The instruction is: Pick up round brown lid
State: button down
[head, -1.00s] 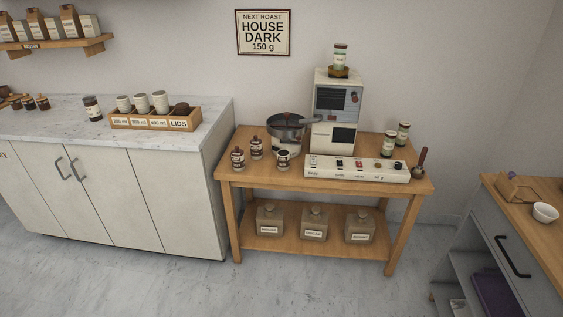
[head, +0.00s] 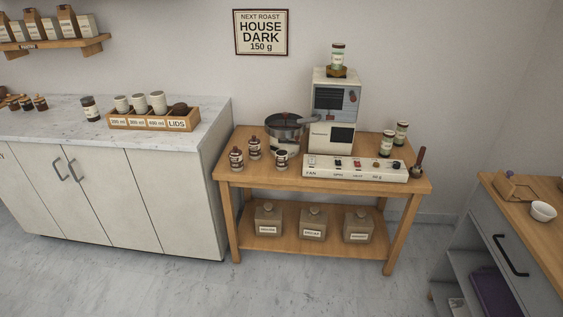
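A round brown lid (head: 180,110) shows as a dark dome in the right compartment of a wooden box (head: 136,124), behind a label reading LIDS. Whether more lids lie in that compartment is hidden. The box stands on the marble-topped counter at the left, and white cups (head: 140,103) fill its other compartments. My gripper is not in view, so its state does not show.
Right of the counter, a wooden table (head: 232,177) holds a pot (head: 285,131), a machine (head: 334,115), a switch panel (head: 354,168) and several jars. Grey floor (head: 170,285) is clear in front.

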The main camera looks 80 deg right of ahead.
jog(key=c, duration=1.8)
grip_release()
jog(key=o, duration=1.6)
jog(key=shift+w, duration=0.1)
